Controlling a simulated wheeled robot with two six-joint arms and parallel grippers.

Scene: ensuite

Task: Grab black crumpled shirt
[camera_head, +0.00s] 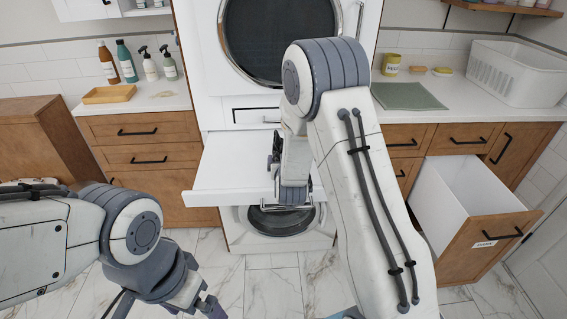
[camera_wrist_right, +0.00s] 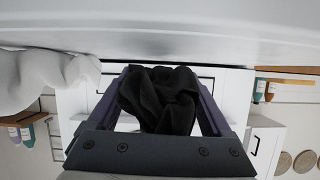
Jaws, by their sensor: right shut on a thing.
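The black crumpled shirt (camera_wrist_right: 160,103) is bunched between the two fingers of my right gripper (camera_wrist_right: 160,76) in the right wrist view. The right gripper is shut on it. In the head view my right arm reaches over the white pull-out shelf (camera_head: 228,172) between the two stacked machines. Its hand is largely hidden behind the arm there, and I cannot make out the shirt. My left gripper (camera_head: 210,306) is low at the bottom edge of the head view, and its fingers are partly cut off, so its opening is unclear.
A white crumpled thing (camera_wrist_right: 38,80) shows at the left of the right wrist view. An open pull-out hamper (camera_head: 455,215) stands at the right. A white basket (camera_head: 515,75) and a green mat (camera_head: 408,97) are on the right counter. Bottles and a wooden tray (camera_head: 110,94) are on the left counter.

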